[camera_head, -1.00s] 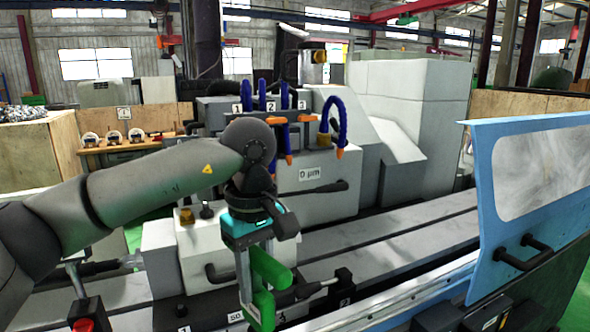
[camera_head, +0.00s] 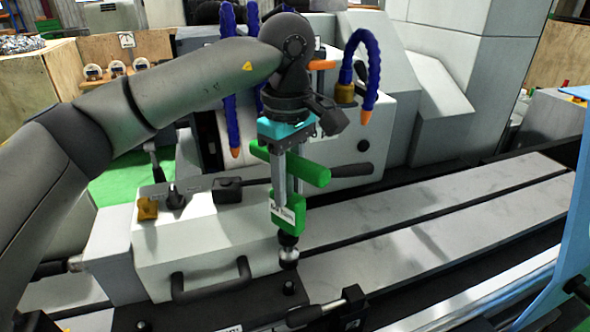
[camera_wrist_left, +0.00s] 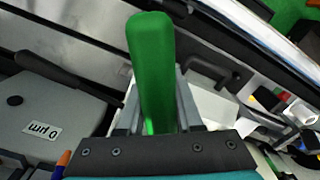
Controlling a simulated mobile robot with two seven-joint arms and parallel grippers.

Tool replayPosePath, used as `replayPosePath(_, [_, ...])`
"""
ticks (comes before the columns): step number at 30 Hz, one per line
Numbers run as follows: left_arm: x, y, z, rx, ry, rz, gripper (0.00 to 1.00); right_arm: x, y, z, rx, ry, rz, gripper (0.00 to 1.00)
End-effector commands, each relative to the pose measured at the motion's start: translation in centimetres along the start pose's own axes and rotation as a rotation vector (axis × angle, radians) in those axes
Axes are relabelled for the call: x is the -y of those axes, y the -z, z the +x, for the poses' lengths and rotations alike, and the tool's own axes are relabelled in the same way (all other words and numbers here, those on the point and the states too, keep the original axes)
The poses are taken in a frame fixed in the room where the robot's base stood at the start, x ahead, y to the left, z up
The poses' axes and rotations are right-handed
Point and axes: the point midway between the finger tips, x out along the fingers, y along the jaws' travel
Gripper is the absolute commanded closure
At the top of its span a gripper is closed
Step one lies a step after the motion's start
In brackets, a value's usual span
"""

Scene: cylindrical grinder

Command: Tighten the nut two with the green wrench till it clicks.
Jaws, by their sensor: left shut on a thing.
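My left gripper (camera_head: 287,190) is shut on the green wrench (camera_head: 290,215), a tool with a green side handle, a printed label and a dark shaft ending in a silver, rounded tip. It hangs roughly upright at the right end of the white machine block. The tip is just above a small black nut (camera_head: 289,287) on the dark base; a small gap seems to show between them. Another black nut (camera_head: 143,326) is at the bottom edge. No readable number shows which is nut two. In the left wrist view the green wrench (camera_wrist_left: 152,70) sits between the fingers. My right gripper is not in view.
The white block (camera_head: 200,245) has a black handle on its front. A black lever fitting (camera_head: 325,310) lies right of the nearer nut. Blue hoses (camera_head: 365,60) hang behind my gripper. Bare metal rails (camera_head: 430,230) run to the right; a blue door edge (camera_head: 570,230) stands at far right.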

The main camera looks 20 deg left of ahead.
Motion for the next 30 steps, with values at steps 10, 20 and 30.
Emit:
replayPosePath(10, [0.0,0.0,-0.1,0.000,-0.004,0.000,1.00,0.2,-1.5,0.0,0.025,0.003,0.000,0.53])
replayPosePath(20, [0.0,-0.1,1.7,0.001,-0.002,0.001,1.00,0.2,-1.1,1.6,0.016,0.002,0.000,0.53])
replayPosePath(30, [0.0,0.0,4.9,0.000,-0.003,0.000,1.00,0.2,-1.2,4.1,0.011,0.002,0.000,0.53])
